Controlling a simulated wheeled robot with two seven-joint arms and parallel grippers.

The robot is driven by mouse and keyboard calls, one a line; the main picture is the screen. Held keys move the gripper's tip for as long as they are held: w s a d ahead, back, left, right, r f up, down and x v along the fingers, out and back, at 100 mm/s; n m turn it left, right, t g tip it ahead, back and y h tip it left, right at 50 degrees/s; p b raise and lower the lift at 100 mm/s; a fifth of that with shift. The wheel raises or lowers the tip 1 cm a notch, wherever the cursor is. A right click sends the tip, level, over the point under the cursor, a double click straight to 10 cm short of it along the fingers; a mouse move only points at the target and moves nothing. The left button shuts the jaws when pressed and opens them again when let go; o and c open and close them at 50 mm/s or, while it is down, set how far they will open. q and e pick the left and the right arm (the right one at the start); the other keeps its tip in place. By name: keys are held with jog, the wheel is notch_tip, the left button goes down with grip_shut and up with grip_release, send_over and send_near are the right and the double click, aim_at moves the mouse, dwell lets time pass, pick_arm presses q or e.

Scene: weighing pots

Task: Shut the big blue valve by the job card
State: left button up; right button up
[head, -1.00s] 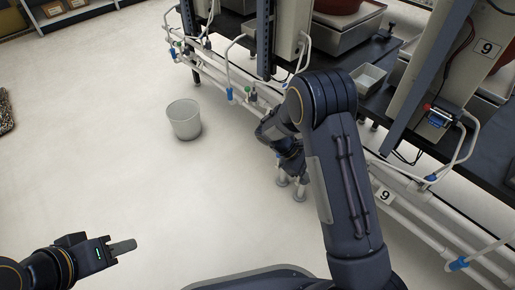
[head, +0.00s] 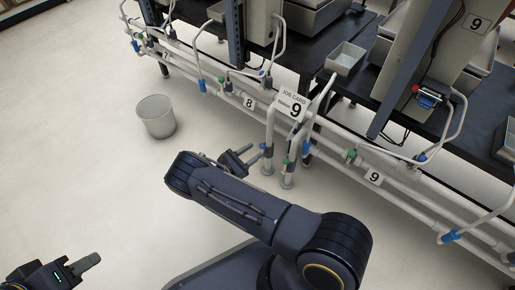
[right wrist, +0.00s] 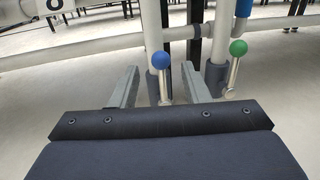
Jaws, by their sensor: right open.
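The job card (head: 293,105), marked 9, hangs at the upright white pipes. A blue-knobbed valve handle (head: 267,149) sits on the left upright pipe below the card. In the right wrist view its blue ball (right wrist: 161,60) tops a short metal lever, which stands roughly along the pipe. My right gripper (head: 250,156) is open and just left of this valve. In the wrist view the open fingers (right wrist: 160,72) flank the lever in the picture; contact is not visible. My left gripper (head: 90,262) is low at the left, far from the pipes; its opening is unclear.
A green-knobbed lever (right wrist: 238,48) is on the neighbouring pipe, right of the blue one. Horizontal white pipes (head: 415,205) run along the bench, with smaller blue and green valves. A grey bucket (head: 157,117) stands on open floor at left.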

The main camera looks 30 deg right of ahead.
jog(key=d, duration=0.3)
jog(key=shift+w+d+b, duration=0.3)
jog(key=shift+d, duration=0.05)
grip_shut()
